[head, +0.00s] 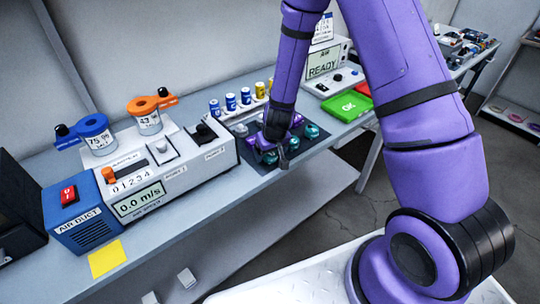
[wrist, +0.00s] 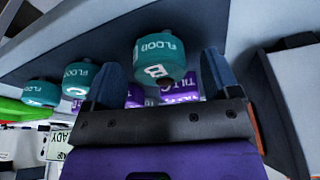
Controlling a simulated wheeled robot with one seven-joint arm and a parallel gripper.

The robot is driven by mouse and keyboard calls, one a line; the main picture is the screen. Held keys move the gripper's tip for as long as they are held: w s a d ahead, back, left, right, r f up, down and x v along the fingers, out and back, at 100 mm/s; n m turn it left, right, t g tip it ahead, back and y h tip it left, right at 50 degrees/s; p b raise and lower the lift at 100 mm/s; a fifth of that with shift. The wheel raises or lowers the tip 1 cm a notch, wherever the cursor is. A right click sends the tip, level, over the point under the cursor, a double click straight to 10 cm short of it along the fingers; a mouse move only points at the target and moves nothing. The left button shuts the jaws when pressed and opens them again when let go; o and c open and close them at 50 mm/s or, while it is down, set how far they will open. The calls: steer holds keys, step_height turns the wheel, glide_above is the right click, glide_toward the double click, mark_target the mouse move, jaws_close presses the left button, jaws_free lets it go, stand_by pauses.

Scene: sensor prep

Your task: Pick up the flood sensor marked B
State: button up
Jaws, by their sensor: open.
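The flood sensor marked B (wrist: 160,58) is a teal cylinder with white lettering, in the upper middle of the wrist view. My gripper (wrist: 162,66) is open, with one dark blue finger on each side of it in that view. Gaps show between the sensor and both fingers; I cannot tell how deep it sits between them. In the head view my gripper (head: 277,149) is low over the dark mat (head: 240,130), among teal and purple sensors. Which teal one there is B cannot be read.
Purple tilt sensors (wrist: 180,90) stand close behind B. A teal flood sensor marked C (wrist: 79,76) and another teal one (wrist: 41,93) are to the left.

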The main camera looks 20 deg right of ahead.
steer(key=shift+w+f, duration=0.15)
steer(key=shift+f, duration=0.4)
steer(key=shift+c, duration=0.2)
steer(key=c, duration=1)
steer(key=shift+r, duration=0.1)
